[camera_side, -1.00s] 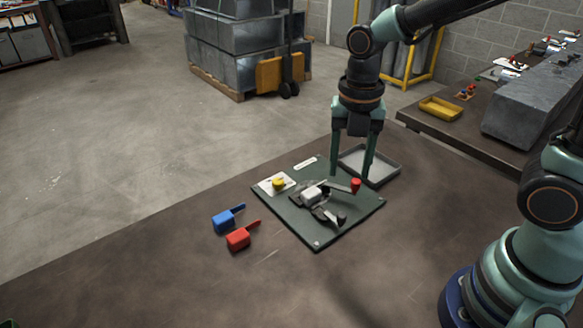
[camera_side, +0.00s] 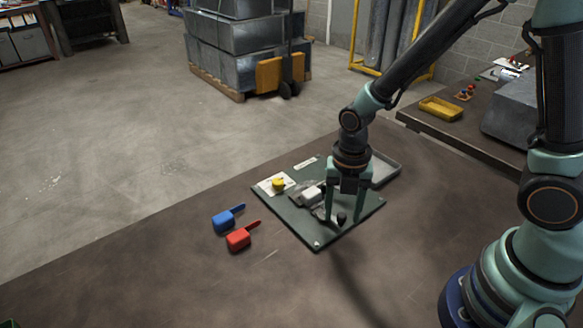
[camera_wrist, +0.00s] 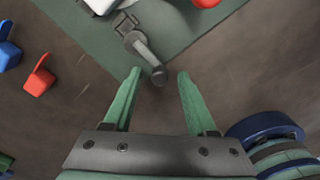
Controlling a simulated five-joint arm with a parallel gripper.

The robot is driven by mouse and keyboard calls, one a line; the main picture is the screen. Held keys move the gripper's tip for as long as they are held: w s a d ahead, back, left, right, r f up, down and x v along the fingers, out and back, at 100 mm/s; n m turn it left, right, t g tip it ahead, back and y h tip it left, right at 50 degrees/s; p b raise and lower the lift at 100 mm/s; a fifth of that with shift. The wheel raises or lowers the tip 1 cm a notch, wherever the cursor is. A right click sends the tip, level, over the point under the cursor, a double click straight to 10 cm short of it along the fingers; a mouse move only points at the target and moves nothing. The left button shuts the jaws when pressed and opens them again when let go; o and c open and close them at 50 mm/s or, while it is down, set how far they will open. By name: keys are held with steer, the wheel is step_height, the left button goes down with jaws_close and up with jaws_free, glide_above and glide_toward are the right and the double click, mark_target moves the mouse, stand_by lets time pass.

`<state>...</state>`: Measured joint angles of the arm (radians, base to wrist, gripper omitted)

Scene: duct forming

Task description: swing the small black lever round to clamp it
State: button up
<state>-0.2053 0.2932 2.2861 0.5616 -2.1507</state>
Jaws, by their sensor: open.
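The small black lever (camera_wrist: 142,50) is a short dark arm with a round black knob (camera_wrist: 159,76), pivoted on the dark green plate (camera_wrist: 68,18). In the side view its knob (camera_side: 341,217) shows between my fingers. My gripper (camera_side: 343,221) is open, pointing down over the plate's near right part. In the wrist view the knob lies between the two fingertips (camera_wrist: 158,74), with a gap on both sides. I cannot tell whether the fingers touch the plate. A red knob (camera_wrist: 205,2) shows at the wrist view's top edge; my gripper hides it in the side view.
A grey tray (camera_side: 385,168) stands behind my gripper. The table front is clear.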

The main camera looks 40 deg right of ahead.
jaws_close()
steer(key=shift+a, duration=0.1)
steer(key=m, duration=0.1)
steer(key=a+m, duration=0.1)
steer(key=m, duration=0.2)
steer(key=shift+w+a+m, duration=0.2)
steer(key=shift+a+m, duration=0.1)
steer(key=shift+a, duration=0.1)
steer(key=m, duration=0.1)
steer(key=a+m, duration=0.1)
steer(key=m, duration=0.1)
steer(key=w+m, duration=0.1)
steer(key=shift+a, duration=0.35)
steer(key=m, duration=0.1)
steer(key=w+m, duration=0.1)
steer(key=m, duration=0.1)
steer(key=a+m, duration=0.1)
steer(key=m, duration=0.1)
steer(key=shift+w, duration=0.4)
steer(key=shift+w+a+m, duration=0.1)
steer(key=shift+w+m, duration=0.4)
steer(key=shift+m, duration=0.6)
steer(key=shift+w+a+m, duration=0.1)
steer(key=shift+w+m, duration=0.35)
steer(key=shift+m, duration=0.65)
steer(key=shift+w, duration=0.1)
